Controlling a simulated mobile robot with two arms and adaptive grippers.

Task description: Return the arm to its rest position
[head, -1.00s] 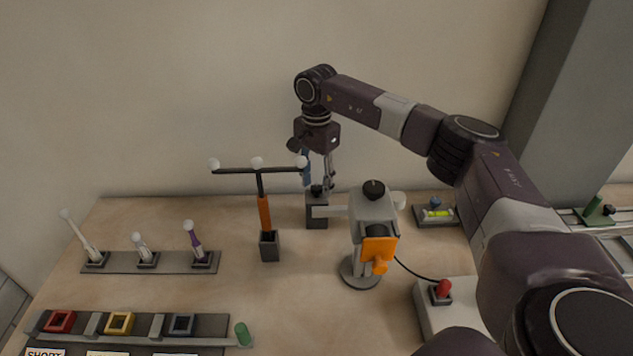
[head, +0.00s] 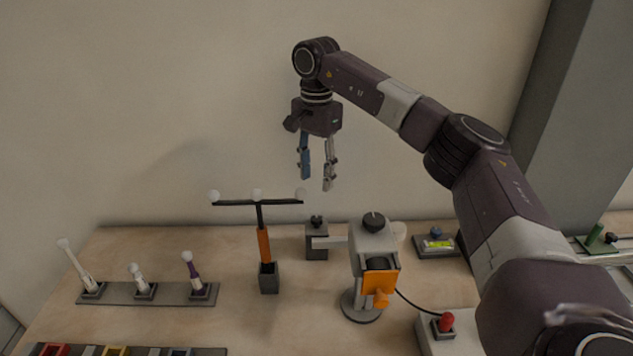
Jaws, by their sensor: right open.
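My right arm comes in from the right and arches over the table. Its gripper (head: 317,183) hangs pointing down, with its two fingers apart and nothing between them. It is above a small dark grey block with a black knob (head: 316,241) at the back of the table, clear of it. To its left stands a T-shaped tool (head: 264,243) with white balls and an orange handle, upright in a dark holder. My left gripper is not in view.
A grey device with an orange part (head: 374,265) stands below and right of the gripper. A red-button box (head: 444,325) and a level with a green vial (head: 437,245) are further right. A rack of white-tipped probes (head: 147,293) is at left. The back wall is bare.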

